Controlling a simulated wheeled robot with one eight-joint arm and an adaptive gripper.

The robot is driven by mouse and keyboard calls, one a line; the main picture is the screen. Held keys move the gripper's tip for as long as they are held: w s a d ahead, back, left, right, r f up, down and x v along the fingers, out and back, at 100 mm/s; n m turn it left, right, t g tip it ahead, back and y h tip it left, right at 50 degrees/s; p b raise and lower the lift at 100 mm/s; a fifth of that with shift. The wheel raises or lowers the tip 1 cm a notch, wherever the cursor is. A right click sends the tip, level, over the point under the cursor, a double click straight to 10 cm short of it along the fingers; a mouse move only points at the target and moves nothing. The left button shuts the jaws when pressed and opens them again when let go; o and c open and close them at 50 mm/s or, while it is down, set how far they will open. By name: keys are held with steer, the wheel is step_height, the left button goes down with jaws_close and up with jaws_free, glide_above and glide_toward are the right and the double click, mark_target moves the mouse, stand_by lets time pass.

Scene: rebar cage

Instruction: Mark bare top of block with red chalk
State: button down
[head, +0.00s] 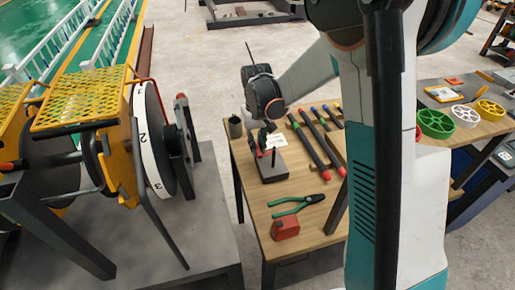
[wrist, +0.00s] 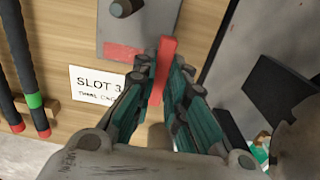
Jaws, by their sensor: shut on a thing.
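My gripper (wrist: 165,75) is shut on a red chalk stick (wrist: 167,55), which points away from the fingers beside the right part of the grey block (wrist: 150,28). The block has a dark round peg (wrist: 122,7) standing on it. A red patch (wrist: 122,53) shows along its near edge; I cannot tell whether it is a chalk mark or part of the block. In the head view, my gripper (head: 265,137) is over the table just behind the block (head: 270,174), and the red chalk (head: 259,153) shows small. Whether the chalk touches the block is unclear.
A "SLOT 3" card (wrist: 92,84) lies beside the block. Several dark bars with coloured bands (head: 312,138) lie to its right. Green-handled pliers (head: 297,205) and a red tape measure (head: 286,229) are nearer. A dark cup (head: 235,127) stands at the table's left edge.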

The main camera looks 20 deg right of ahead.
steer(key=shift+s+r, duration=0.1)
steer(key=shift+r, duration=0.5)
steer(key=shift+r+p, duration=1.65)
steer(key=shift+r, duration=0.6)
